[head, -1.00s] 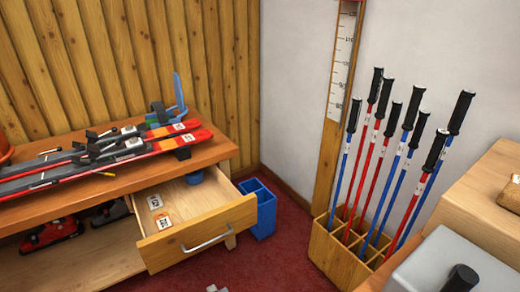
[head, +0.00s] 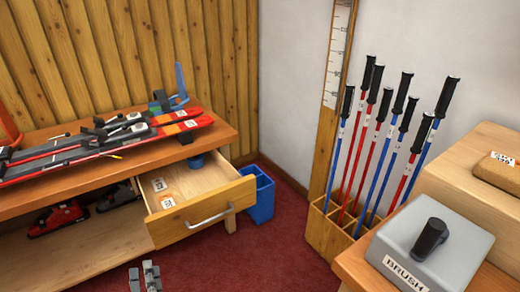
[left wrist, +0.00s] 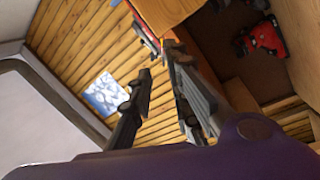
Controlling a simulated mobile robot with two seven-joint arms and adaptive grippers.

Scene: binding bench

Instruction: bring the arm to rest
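My left gripper (head: 145,276) shows at the bottom edge of the head view, over the red carpet and in front of the bench. Its two grey fingertips stand apart with nothing between them. In the left wrist view the dark fingers (left wrist: 160,105) are also spread and empty. Most of the left arm is out of the head view. My right gripper is in neither view.
The bench (head: 90,192) carries skis (head: 100,145); its drawer (head: 205,208) stands open with tags inside. A blue bin (head: 261,197) stands beside it. A pole rack (head: 325,236) and a grey BRUSH box (head: 400,250) are at right. Carpet (head: 270,255) between is clear.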

